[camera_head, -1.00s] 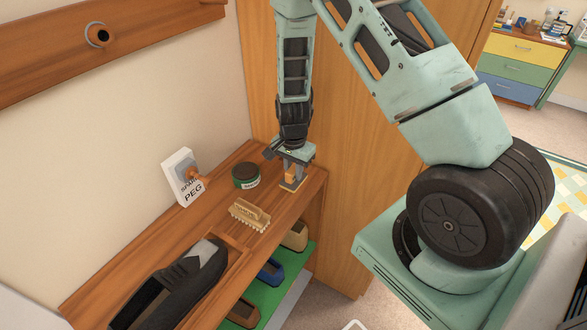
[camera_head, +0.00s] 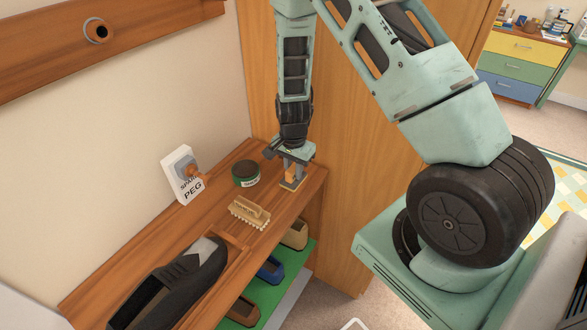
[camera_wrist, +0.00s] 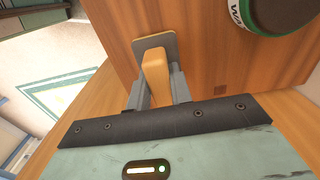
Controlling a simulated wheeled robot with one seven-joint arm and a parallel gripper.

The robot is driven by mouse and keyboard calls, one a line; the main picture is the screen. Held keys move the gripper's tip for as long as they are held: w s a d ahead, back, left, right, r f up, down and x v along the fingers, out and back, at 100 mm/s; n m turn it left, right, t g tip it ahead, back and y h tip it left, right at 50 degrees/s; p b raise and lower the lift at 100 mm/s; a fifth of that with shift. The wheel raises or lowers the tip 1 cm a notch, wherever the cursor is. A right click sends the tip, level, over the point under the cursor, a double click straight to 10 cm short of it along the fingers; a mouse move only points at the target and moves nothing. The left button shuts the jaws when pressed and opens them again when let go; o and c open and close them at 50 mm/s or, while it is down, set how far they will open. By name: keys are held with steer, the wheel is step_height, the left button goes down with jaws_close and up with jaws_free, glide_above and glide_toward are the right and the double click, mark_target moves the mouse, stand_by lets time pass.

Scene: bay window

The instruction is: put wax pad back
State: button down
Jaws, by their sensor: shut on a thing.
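My gripper (camera_head: 292,176) points down at the right end of the wooden bench top and is shut on the wax pad. In the wrist view the wax pad shows as an orange-tan handle (camera_wrist: 155,75) between the two fingers, with a flat grey plate (camera_wrist: 158,41) at its far end. The plate is at the wood surface; I cannot tell if it presses on it. A dark round tin with a green band (camera_head: 246,173) stands just left of my gripper; part of it also shows in the wrist view (camera_wrist: 280,12).
A dark shoe (camera_head: 175,285) sits at the bench's near end. A white "spare peg" box (camera_head: 183,175) stands against the wall. Several shoes rest on the green shelf (camera_head: 283,275) below. A wooden panel rises behind my gripper.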

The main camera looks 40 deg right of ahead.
steer(key=c, duration=1.2)
jaws_free()
steer(key=shift+o, duration=0.2)
step_height(320, 180, up, 17)
steer(key=b, duration=0.2)
steer(key=s+a+r+n+y, duration=0.1)
steer(key=s+a+r+n, duration=0.1)
steer(key=s+a+n, duration=0.45)
steer(key=s+a+r+n, duration=0.2)
steer(key=a+n, duration=0.1)
steer(key=a, duration=0.7)
steer(key=s+a+r+n, duration=0.1)
steer(key=s+a+n, duration=0.3)
steer(key=s+n, duration=0.2)
steer(key=s+a+r+n, duration=0.1)
steer(key=s+a+n, duration=0.3)
steer(key=s, duration=0.5)
steer(key=shift+s+r+n, duration=0.3)
steer(key=shift+r+n, duration=0.1)
steer(key=shift+n, duration=0.65)
